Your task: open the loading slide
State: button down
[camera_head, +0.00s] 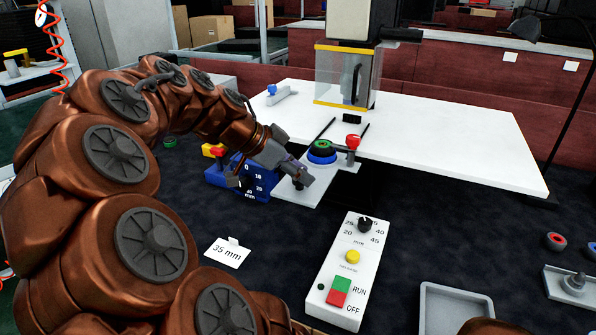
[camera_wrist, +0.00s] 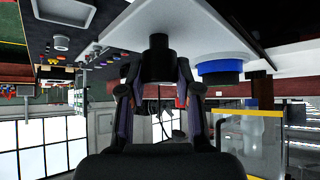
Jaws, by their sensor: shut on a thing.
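The loading slide (camera_head: 318,186) is a white plate standing out at the front of the white table. A blue holder (camera_head: 322,158) with a green and black ring (camera_head: 322,146) sits on it. My gripper (camera_head: 293,172) is at the slide's front left corner. In the wrist view, my gripper (camera_wrist: 160,90) has its fingers on both sides of a black knob (camera_wrist: 158,58) on the slide's plate (camera_wrist: 120,36) and is shut on it. The blue holder also shows in the wrist view (camera_wrist: 219,68), right of the knob. The gripper largely hides the knob in the head view.
A machine with a yellow-edged clear guard (camera_head: 345,75) stands behind the slide. A red-knobbed lever (camera_head: 352,142) is beside the ring. A blue scale block (camera_head: 243,177) lies left of my gripper. A control box (camera_head: 350,268) and a grey tray (camera_head: 455,300) are nearer.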

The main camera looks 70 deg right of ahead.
jog(key=c, duration=0.8)
grip_release()
jog(key=shift+v, duration=6.05)
